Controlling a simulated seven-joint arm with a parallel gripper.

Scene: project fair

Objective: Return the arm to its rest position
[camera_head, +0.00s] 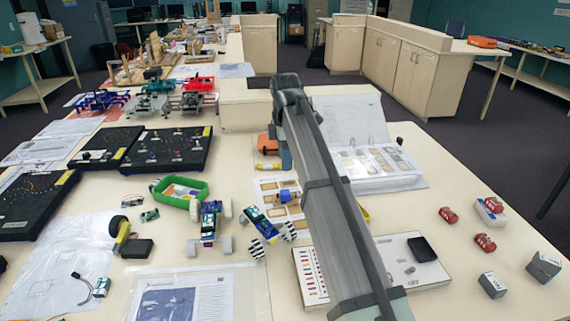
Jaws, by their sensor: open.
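My arm's long grey link crosses the head view from the bottom right up to a joint near the top middle. A short further part of my arm hangs down behind that link, on its left side. I cannot make out my gripper's fingers; they are hidden behind the link or out of view. Nothing is seen held.
The cream table (440,195) bears a green tray (180,192), small wheeled robots (209,219), black boards (168,148), an open binder (372,160) and a white panel (435,272). Red parts (448,215) and grey blocks (493,285) lie at right. Cabinets (420,78) stand behind.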

